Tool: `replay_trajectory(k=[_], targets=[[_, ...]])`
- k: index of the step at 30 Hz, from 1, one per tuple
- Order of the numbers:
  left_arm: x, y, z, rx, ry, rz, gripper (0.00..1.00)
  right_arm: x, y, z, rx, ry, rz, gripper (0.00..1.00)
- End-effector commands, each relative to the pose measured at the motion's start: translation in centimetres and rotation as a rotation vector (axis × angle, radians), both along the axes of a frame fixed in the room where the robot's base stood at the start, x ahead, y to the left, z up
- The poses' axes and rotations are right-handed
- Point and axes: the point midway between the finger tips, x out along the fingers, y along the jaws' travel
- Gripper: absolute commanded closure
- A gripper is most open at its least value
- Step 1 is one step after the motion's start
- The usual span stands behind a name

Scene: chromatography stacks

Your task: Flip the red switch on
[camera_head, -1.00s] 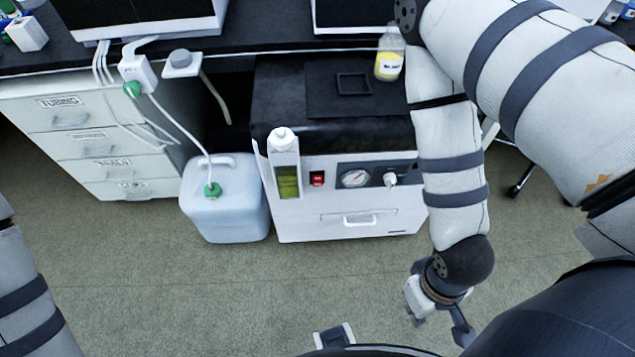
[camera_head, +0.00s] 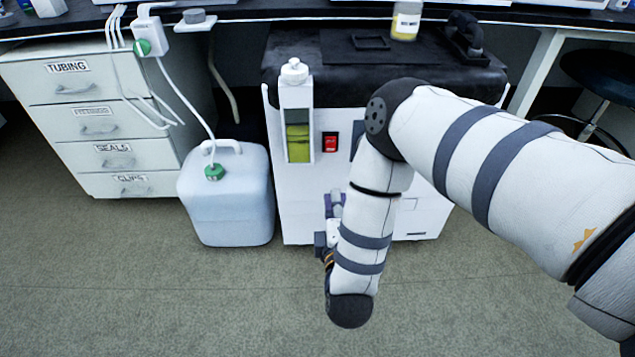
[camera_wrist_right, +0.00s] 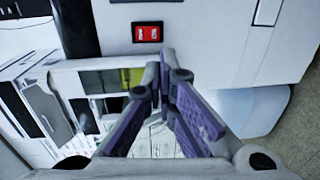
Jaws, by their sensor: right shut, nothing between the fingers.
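The red switch (camera_head: 330,141) is a small red rocker in a dark frame on the front of the white machine (camera_head: 300,215), right of a green-yellow level window. In the right wrist view the red switch (camera_wrist_right: 147,33) shows whole, beyond the fingertips and apart from them. My right gripper (camera_head: 335,203) is in front of the machine, below the switch in the head view and partly hidden by my forearm. In the wrist view the right gripper (camera_wrist_right: 165,78) has its purple-padded fingers together at the tips, with nothing between them. My left gripper is not in view.
A bluish jug (camera_head: 228,205) with a green cap and tube stands left of the machine. Left of it is a white drawer unit (camera_head: 70,115). A yellow-labelled bottle (camera_head: 406,20) stands on the machine's dark top. Open floor lies in front; a dark stool (camera_head: 600,75) is at right.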

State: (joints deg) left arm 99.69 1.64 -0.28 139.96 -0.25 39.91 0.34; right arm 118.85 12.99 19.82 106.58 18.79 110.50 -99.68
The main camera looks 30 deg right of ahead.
Motion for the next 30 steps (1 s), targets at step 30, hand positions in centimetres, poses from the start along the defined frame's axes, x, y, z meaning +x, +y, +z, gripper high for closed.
replay_trajectory(k=[30], targets=[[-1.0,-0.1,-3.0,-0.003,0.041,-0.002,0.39,10.6,-6.6,-1.6,-0.007,-0.001,-0.003,1.00]])
